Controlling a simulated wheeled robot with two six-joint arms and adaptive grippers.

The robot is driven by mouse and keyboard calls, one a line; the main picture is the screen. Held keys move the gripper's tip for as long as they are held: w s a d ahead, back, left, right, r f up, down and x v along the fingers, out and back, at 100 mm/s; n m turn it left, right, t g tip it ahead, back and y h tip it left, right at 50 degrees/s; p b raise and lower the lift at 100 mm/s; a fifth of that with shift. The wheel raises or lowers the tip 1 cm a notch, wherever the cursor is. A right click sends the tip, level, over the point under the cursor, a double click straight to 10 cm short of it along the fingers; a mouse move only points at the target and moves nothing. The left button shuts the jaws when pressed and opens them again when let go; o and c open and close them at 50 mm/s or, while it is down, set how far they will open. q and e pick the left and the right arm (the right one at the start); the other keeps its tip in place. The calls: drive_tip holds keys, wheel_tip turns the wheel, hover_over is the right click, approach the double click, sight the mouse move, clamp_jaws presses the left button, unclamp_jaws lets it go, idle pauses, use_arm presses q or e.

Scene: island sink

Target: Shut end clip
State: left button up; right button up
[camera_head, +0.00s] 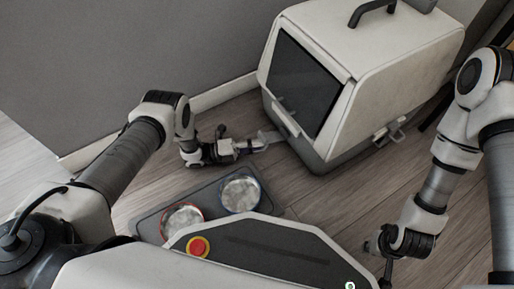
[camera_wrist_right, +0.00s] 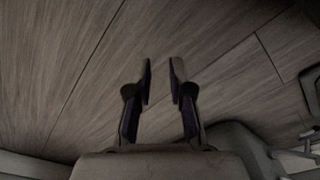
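A beige and grey pet carrier (camera_head: 385,85) with a dark front window stands on the floor at the upper middle of the head view. A light end clip (camera_head: 270,136) sticks out from its lower front edge. My left gripper (camera_head: 250,147) is low at this clip's outer end; whether it touches or grips it I cannot tell. Another clip (camera_head: 393,132) stands out from the carrier's right side. My right gripper (camera_head: 386,268) is at the lower right, away from the carrier. The right wrist view shows its fingers (camera_wrist_right: 161,70) apart with nothing between them.
A dark tray (camera_head: 151,226) with two round bowls (camera_head: 240,193) (camera_head: 183,222) lies on the wood floor below my left gripper. A grey wall (camera_head: 130,70) with a pale skirting board runs behind. Bare floor lies right of the tray.

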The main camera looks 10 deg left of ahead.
sight(260, 138)
use_arm(q)
clamp_jaws()
drive_tip(key=shift+r, duration=0.1)
use_arm(e)
drive_tip(key=shift+r, duration=0.15)
